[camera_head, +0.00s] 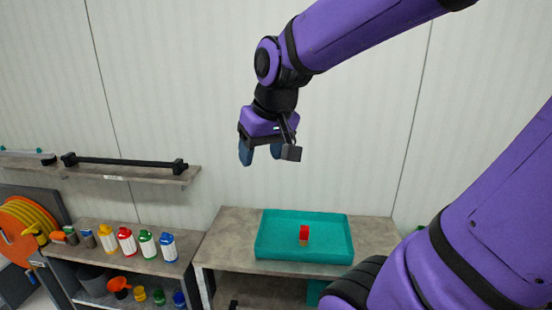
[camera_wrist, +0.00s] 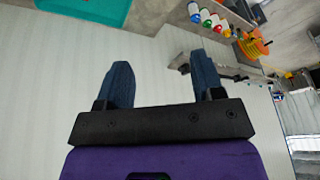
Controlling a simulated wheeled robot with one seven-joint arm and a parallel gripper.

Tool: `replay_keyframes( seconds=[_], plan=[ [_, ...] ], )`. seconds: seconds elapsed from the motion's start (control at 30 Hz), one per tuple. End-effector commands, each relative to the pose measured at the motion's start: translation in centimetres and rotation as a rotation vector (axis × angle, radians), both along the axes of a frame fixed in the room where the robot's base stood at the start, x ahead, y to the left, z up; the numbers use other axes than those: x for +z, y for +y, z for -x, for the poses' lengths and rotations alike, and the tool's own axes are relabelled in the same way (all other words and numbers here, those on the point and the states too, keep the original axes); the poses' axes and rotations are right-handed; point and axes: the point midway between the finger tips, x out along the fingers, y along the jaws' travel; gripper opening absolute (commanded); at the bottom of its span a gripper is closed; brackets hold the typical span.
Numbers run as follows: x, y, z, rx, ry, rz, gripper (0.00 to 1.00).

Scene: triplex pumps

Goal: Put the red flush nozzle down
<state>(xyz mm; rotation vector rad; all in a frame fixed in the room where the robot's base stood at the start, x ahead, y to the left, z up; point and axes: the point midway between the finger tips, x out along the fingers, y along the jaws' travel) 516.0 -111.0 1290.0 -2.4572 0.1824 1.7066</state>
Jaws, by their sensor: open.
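The red flush nozzle (camera_head: 304,233) stands in the teal tray (camera_head: 275,251) on the bench, with a brownish lower part under its red top. My gripper (camera_head: 260,155) hangs in the air above and to the left of the tray, well clear of it. It is open and nothing is between its blue fingers, which also show in the wrist view (camera_wrist: 164,85).
The bench (camera_head: 228,240) around the tray is bare. A wall shelf (camera_head: 135,173) carries a black bar. An orange hose reel (camera_head: 20,230) stands at the far left.

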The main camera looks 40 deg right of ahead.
Motion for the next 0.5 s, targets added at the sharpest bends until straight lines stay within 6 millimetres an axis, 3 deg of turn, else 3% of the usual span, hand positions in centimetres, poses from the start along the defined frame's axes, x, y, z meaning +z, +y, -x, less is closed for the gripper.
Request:
replay_keyframes(
  seconds=[0.23,0.5],
  plan=[
    [2.2,3.3,6.0,0.127,-0.077,0.038,0.61],
    [2.6,4.2,8.6,0.178,-0.104,0.056,0.61]
  ],
)
